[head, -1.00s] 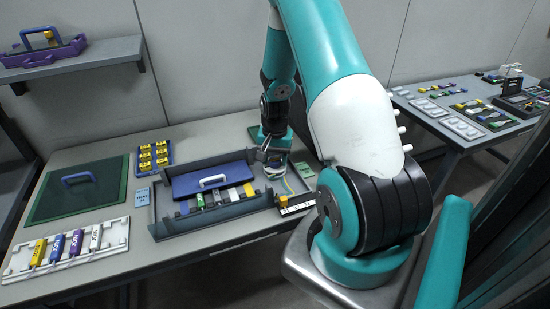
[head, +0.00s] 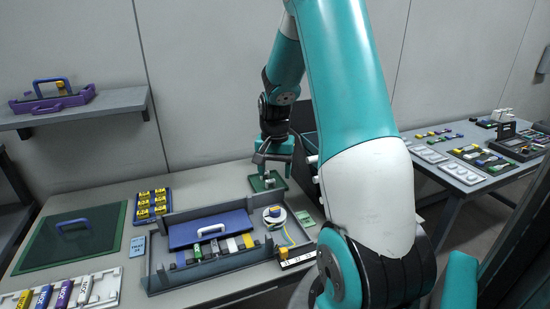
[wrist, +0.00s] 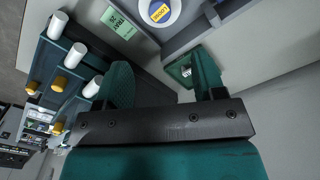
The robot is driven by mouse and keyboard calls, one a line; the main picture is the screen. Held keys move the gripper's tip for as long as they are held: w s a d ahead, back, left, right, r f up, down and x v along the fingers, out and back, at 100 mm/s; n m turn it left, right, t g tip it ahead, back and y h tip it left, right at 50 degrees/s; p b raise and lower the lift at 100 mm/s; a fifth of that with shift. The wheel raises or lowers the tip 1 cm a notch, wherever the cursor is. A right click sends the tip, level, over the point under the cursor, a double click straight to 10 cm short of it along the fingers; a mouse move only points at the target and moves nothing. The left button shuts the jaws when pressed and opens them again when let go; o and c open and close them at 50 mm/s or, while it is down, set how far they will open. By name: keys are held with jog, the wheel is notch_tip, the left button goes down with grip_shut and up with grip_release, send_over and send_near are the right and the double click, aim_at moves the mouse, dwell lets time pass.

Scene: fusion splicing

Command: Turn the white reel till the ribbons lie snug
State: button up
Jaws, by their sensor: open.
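The white reel (head: 274,216) sits in the right end of the grey tray (head: 160,277), with a yellow mark on its top. In the wrist view the reel (wrist: 148,19) is cut by the top edge, and its yellow label seems to read LOOSE. My gripper (head: 270,160) is open and empty, behind the reel and above a small green pad (head: 257,186). The wrist view shows my gripper's (wrist: 163,75) two teal fingers spread apart, clear of the reel.
A blue lid (head: 200,232) with a white handle covers part of the tray, behind several coloured pieces. Yellow blocks (head: 152,204) stand at the tray's back left. A green mat (head: 40,245) lies farther left. A side table (head: 470,190) holds small parts at right.

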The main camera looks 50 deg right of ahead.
jog(key=shift+r, duration=2.1)
jog(key=s+a+r+n+y, duration=0.1)
jog(key=a+r+n, duration=0.15)
jog(key=a, duration=0.55)
jog(key=a+r+n+t, duration=0.15)
jog(key=a+n, duration=0.25)
jog(key=a, duration=0.4)
jog(key=s+a+r+n+y, duration=0.1)
jog(key=a+r+n, duration=0.25)
jog(key=a, duration=0.55)
jog(key=s+a+r+n+g+y, duration=0.1)
jog(key=s+a+n+y, duration=0.1)
jog(key=s+a+n, duration=0.7)
jog(key=s+a, duration=0.4)
jog(key=shift+a+r+n, duration=0.15)
jog(key=shift+n, duration=0.25)
